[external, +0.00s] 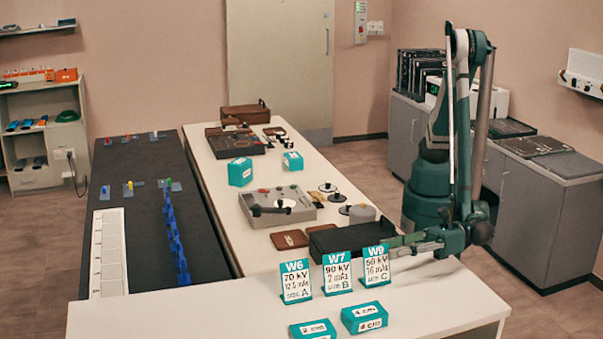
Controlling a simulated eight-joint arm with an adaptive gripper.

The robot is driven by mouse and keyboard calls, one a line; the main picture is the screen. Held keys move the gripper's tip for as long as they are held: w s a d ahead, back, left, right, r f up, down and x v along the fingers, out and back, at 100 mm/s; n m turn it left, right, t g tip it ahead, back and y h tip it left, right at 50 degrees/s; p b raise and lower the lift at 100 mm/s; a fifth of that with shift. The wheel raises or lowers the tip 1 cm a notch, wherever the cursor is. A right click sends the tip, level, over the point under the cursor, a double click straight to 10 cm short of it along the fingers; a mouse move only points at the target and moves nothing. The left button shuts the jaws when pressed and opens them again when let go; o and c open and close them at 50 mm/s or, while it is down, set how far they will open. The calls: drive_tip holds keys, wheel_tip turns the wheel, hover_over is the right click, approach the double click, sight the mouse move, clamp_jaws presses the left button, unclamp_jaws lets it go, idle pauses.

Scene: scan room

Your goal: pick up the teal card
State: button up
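Three upright cards with teal tops and white lower parts stand in a row near the front of the white counter. They are the W6 card (295,282), the W7 card (337,273) and the W9 card (376,267). The print reads 70 kV, 90 kV and 50 kV. My gripper (400,244) is low, just right of and seemingly behind the W9 card, pointing left. Whether it touches that card cannot be told. Its fingers are small and partly overlapped in this view, so their opening is unclear.
Two teal boxes (364,317) (314,329) lie in front of the cards. A dark tray (352,238) is close behind the cards, with brown flat pieces (289,239) to its left. A grey device (278,207) stands farther back. The counter's front right is clear.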

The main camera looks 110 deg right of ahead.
sight(375, 252)
drive_tip(key=shift+w, duration=0.3)
drive_tip(key=shift+w, duration=0.1)
drive_tip(key=shift+w+r+b, duration=0.1)
drive_tip(key=shift+w+b, duration=0.6)
drive_tip(key=shift+w, duration=1.8)
clamp_jaws()
